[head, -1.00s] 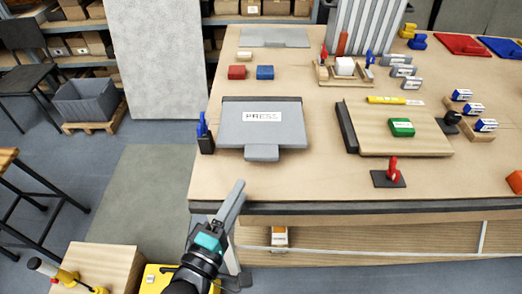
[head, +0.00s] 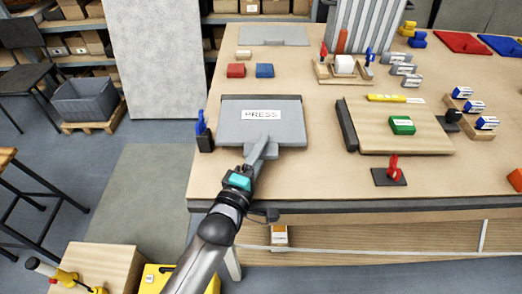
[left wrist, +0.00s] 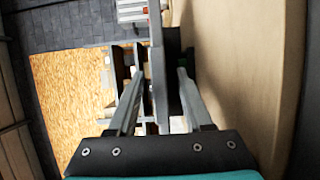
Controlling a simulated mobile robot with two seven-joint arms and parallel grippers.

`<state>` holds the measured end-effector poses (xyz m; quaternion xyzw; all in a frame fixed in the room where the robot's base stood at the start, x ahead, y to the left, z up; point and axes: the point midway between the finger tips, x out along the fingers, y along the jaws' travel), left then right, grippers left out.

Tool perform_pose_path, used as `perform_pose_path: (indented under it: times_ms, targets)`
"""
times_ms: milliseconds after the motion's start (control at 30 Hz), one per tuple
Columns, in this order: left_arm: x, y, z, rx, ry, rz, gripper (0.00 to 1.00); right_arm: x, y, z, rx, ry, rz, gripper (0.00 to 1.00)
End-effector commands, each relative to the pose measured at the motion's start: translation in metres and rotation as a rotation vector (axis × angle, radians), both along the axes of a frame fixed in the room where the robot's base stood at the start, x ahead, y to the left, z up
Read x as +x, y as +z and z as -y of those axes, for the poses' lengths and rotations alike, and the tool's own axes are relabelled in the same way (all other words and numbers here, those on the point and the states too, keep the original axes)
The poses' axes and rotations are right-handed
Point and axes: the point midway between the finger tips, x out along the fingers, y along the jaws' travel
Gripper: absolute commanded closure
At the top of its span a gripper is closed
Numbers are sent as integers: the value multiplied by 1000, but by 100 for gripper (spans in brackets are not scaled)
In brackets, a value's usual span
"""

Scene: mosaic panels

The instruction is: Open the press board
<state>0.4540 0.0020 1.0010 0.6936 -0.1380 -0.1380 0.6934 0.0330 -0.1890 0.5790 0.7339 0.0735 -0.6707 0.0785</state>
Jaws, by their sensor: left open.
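The press board (head: 240,132) is a flat grey panel with a white PRESS label. It lies on the wooden workbench near its front left edge, and looks closed. Its front tab (head: 290,139) is partly hidden by my left gripper (head: 262,148). That gripper reaches in from the front, with its fingertips at the tab. In the left wrist view my left gripper (left wrist: 157,80) has its two fingers apart, with a grey edge-on plate (left wrist: 157,60) between them. I cannot tell whether the fingers touch it. My right gripper is not in view.
A black holder (head: 205,143) with blue tools stands just left of the board. A wooden board (head: 400,140) with a green block lies to the right. A red-handled tool (head: 393,168) stands near the front edge.

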Motion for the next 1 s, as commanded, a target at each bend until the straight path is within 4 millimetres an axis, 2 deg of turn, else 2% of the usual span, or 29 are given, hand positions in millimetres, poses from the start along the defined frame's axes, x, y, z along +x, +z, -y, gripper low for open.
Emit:
perform_pose_path:
  times_ms: [200,633,1000]
  targets:
    - [0,0,0,0,0,0,51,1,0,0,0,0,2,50]
    - [0,0,0,0,0,0,100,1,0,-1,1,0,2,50]
    - [0,0,0,0,0,0,100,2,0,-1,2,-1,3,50]
